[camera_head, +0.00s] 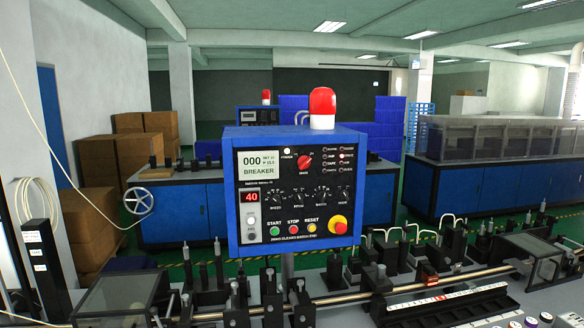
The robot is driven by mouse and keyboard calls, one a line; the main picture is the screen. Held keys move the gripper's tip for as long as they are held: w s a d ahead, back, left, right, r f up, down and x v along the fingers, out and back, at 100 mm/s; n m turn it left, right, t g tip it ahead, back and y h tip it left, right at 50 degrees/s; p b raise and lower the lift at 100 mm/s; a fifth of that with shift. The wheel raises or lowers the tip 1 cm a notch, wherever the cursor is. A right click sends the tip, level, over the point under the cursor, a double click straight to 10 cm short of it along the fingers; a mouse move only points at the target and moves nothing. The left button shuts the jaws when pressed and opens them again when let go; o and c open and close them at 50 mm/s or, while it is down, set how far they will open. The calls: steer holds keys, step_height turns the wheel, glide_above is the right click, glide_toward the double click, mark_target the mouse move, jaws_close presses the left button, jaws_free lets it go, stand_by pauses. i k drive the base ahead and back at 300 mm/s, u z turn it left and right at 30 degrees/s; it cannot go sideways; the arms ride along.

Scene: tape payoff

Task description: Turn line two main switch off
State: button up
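A blue control box (236,210) with a black front panel stands in the middle of the view. A red rotary knob (304,162) sits near the panel's top middle; its small lettering is too small to read surely. The display (258,165) reads "000" and "BREAKER". A small red counter (250,197) reads 40. A red and yellow mushroom button (338,226) is at the lower right. I cannot read any "line two" label, and I cannot tell which control is the main switch. My gripper is not in view.
Rails with black clamps (271,298) cross the foreground below the box. A smoked clear cover (122,296) is at left. A second blue box (258,115) with a red beacon stands behind on a blue machine (180,214). Cardboard boxes (135,155) are stacked at back left.

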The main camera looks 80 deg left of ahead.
mark_target(304, 162)
steer(key=u, duration=3.7)
